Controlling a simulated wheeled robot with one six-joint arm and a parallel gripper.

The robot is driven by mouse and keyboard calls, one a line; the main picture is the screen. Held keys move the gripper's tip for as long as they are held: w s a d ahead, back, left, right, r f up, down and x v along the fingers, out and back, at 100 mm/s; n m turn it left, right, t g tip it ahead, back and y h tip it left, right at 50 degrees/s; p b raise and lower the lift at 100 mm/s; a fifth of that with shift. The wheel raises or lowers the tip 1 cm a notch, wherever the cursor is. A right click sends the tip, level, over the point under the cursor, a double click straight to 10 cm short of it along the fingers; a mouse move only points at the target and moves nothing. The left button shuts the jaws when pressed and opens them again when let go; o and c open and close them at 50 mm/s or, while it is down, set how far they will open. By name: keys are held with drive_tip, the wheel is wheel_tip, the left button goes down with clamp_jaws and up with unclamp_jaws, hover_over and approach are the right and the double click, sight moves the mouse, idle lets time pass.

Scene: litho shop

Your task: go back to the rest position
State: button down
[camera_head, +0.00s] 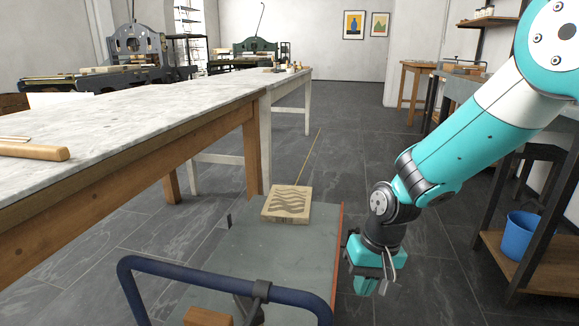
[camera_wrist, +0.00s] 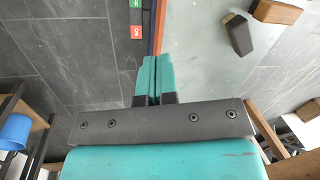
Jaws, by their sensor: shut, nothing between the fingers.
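My gripper (camera_head: 366,284) hangs at the end of the teal and white arm, pointing down just right of the grey cart top. In the wrist view my gripper (camera_wrist: 152,60) shows its two teal fingers pressed together, with nothing between them. The fingertips are close to the orange-red edge strip of the cart in that view. Whether they touch it I cannot tell.
A carved wooden block (camera_head: 287,203) lies on the grey cart top (camera_head: 262,258), which has a blue handle (camera_head: 190,276). A long marble-topped table (camera_head: 150,120) stands left. A blue bucket (camera_head: 518,235) sits on a right shelf. Dark floor (camera_head: 350,165) is clear ahead.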

drive_tip(key=s+r+n+y, duration=0.1)
drive_tip(key=s+r+n, duration=0.2)
drive_tip(key=s+r, duration=0.6)
drive_tip(key=s+r+n+y, duration=0.1)
drive_tip(key=s+r+n, duration=0.2)
drive_tip(key=s+r, duration=0.7)
wheel_tip(320, 180, up, 36)
drive_tip(key=s+p, duration=0.1)
drive_tip(key=p, duration=3.7)
drive_tip(key=shift+s+d+f+t, duration=0.2)
drive_tip(key=shift+d+f+t, duration=0.05)
drive_tip(key=shift+d+t, duration=0.05)
